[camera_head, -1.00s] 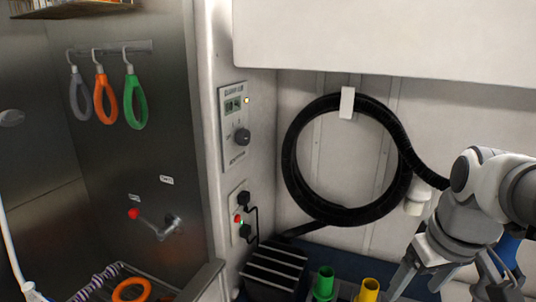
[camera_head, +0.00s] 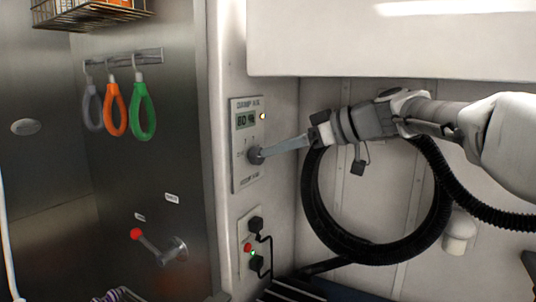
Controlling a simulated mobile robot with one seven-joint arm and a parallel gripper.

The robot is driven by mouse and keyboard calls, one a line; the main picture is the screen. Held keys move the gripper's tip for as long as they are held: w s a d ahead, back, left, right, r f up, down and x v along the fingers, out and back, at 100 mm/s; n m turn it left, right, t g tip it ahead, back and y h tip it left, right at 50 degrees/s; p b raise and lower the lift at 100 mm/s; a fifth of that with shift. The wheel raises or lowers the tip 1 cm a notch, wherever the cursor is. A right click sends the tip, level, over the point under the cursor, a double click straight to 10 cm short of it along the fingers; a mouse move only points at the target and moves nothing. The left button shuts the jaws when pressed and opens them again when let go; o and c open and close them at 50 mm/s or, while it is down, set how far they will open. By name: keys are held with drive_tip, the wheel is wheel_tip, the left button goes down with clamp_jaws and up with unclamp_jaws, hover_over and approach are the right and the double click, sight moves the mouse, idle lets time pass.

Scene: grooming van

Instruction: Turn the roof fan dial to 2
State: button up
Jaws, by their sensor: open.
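A control panel (camera_head: 241,180) is on the narrow white wall left of the hose, with a small display (camera_head: 245,120) and a dark round dial (camera_head: 254,157) below it. The dial's pointer and numbers are too small to read, and so is most of the panel's lettering. My gripper (camera_head: 264,152) reaches in from the right, its long grey fingers pointing left with their tips at the dial. The fingers overlap in this view and hide the dial's right side. I cannot tell whether they touch it. The gripper is open.
A coiled black hose (camera_head: 315,205) hangs behind my arm. A socket plate (camera_head: 246,235) with plugs and a red button is below the panel. At left are hanging loops (camera_head: 143,115) and a red-tipped lever (camera_head: 150,243). A white overhead cabinet (camera_head: 370,45) is above my arm.

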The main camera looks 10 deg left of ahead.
sight(256, 155)
drive_tip(key=x, duration=0.5)
drive_tip(key=shift+d, duration=0.1)
drive_tip(key=shift+c, duration=0.2)
clamp_jaws()
